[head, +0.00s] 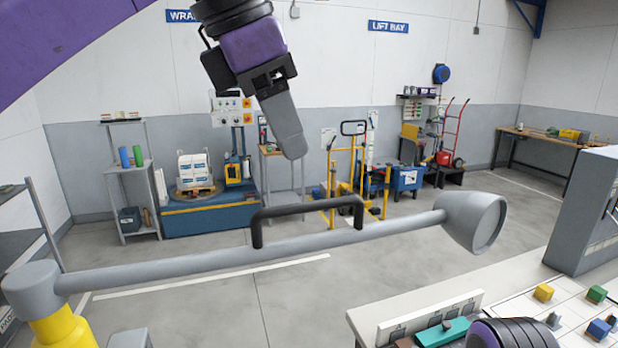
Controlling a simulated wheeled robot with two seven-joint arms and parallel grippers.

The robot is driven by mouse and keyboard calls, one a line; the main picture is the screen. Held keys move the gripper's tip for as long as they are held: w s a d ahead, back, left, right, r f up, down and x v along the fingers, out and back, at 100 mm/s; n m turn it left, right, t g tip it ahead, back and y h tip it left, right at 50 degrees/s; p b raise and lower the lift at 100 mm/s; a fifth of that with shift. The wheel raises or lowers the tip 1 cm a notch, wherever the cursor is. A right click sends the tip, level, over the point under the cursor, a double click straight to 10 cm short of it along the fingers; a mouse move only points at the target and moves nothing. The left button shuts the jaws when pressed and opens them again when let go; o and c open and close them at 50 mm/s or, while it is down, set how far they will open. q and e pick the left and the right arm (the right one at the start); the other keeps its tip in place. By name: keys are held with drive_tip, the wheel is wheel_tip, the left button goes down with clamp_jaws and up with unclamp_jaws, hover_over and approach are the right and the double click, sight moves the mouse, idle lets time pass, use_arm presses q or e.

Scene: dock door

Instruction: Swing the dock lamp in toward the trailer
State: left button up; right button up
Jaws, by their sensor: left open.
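The dock lamp is a grey arm (190,274) that runs across the lower part of the view. Its round lamp head (472,221) is at the right end, and a grey joint (32,289) on a yellow post (65,330) is at the left end. A black bar handle (308,210) stands on top of the arm near its middle. My left gripper (294,150) is open and empty, pointing down above the handle and apart from it. Its fingers overlap in this view. My right gripper is not in view. I cannot make out a trailer.
A white table (365,330) at the lower right holds colored blocks (543,292) and a teal piece (442,332). A grey cabinet (585,225) stands at the right edge. A shelf (128,170), a wrapping machine (210,218) and yellow lift equipment (355,170) stand farther back. The floor between is clear.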

use_arm(q)
hover_over(314, 203)
drive_tip(key=s+a, duration=0.2)
drive_tip(key=s, duration=0.1)
wheel_tip(314, 203, down, 5)
drive_tip(key=w+f, duration=0.1)
drive_tip(key=w+d+f, duration=0.1)
drive_tip(key=w+f, duration=0.1)
drive_tip(key=shift+w+d+f, duration=0.2)
drive_tip(key=shift+w+d, duration=0.05)
drive_tip(key=shift+s+r, duration=0.15)
drive_tip(key=shift+s, duration=0.35)
drive_tip(key=shift+s+r, duration=0.1)
drive_tip(key=shift+s, duration=0.1)
drive_tip(key=c, duration=0.4)
clamp_jaws()
drive_tip(key=shift+w+a+b, duration=0.1)
drive_tip(key=shift+w+b, duration=0.05)
drive_tip(key=shift+b, duration=0.15)
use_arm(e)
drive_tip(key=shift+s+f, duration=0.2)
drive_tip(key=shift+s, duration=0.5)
